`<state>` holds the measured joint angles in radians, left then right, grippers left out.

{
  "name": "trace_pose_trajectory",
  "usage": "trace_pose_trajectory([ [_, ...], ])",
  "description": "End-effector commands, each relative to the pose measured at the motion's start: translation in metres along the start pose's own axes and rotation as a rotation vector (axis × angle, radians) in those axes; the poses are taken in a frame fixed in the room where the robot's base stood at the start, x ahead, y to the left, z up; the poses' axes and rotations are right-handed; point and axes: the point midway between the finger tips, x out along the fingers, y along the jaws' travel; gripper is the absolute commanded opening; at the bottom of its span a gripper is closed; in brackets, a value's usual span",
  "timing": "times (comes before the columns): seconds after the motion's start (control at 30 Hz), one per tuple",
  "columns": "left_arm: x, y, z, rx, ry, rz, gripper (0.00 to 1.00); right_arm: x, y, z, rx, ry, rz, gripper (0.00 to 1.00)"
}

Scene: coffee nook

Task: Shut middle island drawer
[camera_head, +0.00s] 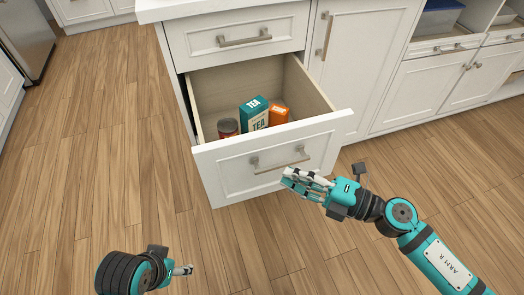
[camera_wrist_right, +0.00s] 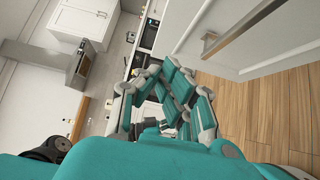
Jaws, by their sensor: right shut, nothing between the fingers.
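The middle island drawer (camera_head: 221,179) stands pulled out from the white island. Inside it are a teal tea box (camera_head: 254,113), an orange box (camera_head: 278,114) and a red can (camera_head: 228,127). Its front carries a metal bar handle (camera_head: 281,160); in the right wrist view a metal bar handle (camera_wrist_right: 243,28) shows at the upper right. My right gripper (camera_head: 287,180) is shut and empty, close to the right part of the drawer front below the handle. I cannot tell whether it touches. My left gripper (camera_head: 188,270) is low at the left, apart from the drawer; its fingers are mostly hidden.
A shut drawer (camera_head: 238,36) sits above the open one under the countertop (camera_head: 190,8). A cabinet door (camera_head: 355,70) is to its right, with more cabinets (camera_head: 440,90) beyond. The wood floor (camera_head: 100,150) at the left is clear.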

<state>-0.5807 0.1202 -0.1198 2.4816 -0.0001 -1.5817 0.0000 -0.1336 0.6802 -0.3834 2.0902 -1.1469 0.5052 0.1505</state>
Motion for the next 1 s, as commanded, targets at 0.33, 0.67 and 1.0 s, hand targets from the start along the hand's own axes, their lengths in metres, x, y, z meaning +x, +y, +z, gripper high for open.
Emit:
trace_pose_trajectory([
  [0.33, -0.004, 0.0, -0.002, 0.0, 0.001, 0.0, 0.61, 0.07, 0.0, 0.009, -0.001, -0.004, 0.003, 0.0],
  [0.67, 0.001, 0.0, 0.0, 0.0, 0.001, 0.0, 0.61, 0.089, 0.0, 0.029, 0.002, -0.002, 0.001, 0.0],
  [1.0, 0.001, 0.0, 0.0, 0.0, 0.001, 0.0, 0.61, 0.089, 0.0, 0.029, 0.002, -0.002, 0.001, 0.0],
])
